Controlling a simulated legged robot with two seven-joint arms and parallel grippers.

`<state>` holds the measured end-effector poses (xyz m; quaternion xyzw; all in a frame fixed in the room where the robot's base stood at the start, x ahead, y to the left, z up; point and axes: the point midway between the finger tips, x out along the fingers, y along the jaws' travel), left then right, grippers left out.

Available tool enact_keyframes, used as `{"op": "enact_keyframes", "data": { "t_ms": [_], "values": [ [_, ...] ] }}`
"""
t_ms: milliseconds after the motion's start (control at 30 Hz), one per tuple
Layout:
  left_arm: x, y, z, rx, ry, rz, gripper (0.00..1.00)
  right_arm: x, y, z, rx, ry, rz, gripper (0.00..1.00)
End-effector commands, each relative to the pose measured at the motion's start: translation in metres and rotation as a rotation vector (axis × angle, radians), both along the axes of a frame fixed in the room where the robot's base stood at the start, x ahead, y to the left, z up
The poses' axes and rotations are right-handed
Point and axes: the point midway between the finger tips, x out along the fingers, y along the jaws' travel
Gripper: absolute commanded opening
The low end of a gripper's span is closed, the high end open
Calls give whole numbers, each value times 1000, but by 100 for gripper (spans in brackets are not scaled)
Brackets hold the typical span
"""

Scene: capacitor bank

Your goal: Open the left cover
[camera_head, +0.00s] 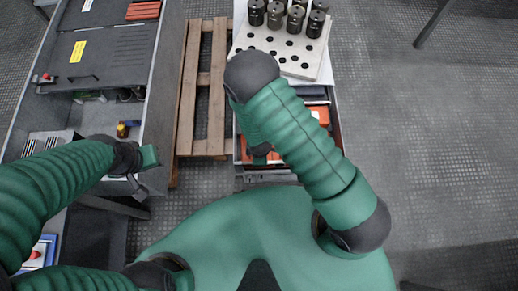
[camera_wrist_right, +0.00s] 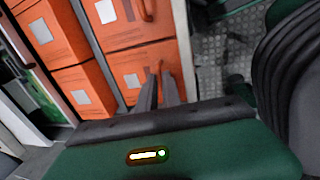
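The grey cabinet (camera_head: 158,95) stands at the left of the head view. A flat dark grey cover (camera_head: 112,55) with a yellow label and a dark handle (camera_head: 83,78) lies across it. Another dark panel (camera_head: 92,14) lies farther up. Which one is the left cover I cannot tell. My left gripper (camera_head: 140,187) is at the cabinet's near right edge, below the labelled cover and apart from its handle. Its fingers are too small to read. My right gripper shows in the right wrist view (camera_wrist_right: 160,84), its two fingers close together before orange boxes (camera_wrist_right: 128,68). The right arm hides it in the head view.
A wooden pallet (camera_head: 187,85) stands right of the cabinet. A white perforated board (camera_head: 262,44) with several dark cylinders (camera_head: 297,20) sits on a drawer unit holding orange boxes (camera_head: 321,115). Open metal floor (camera_head: 440,130) lies to the right.

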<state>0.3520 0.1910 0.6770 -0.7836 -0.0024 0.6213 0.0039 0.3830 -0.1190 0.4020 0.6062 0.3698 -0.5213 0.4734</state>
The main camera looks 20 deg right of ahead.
Motion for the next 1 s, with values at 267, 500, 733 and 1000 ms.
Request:
{"op": "enact_keyframes", "data": {
  "t_ms": [267,500,733,1000],
  "values": [
    [0,0,0,0,0,1,36,2,3,1,0,-5,3,0],
    [0,0,0,0,0,1,36,2,5,1,5,-7,6,0],
    [0,0,0,0,0,1,36,2,5,1,5,-7,7,0],
    [0,0,0,0,0,1,36,3,6,1,6,-8,9,0]
  ]
}}
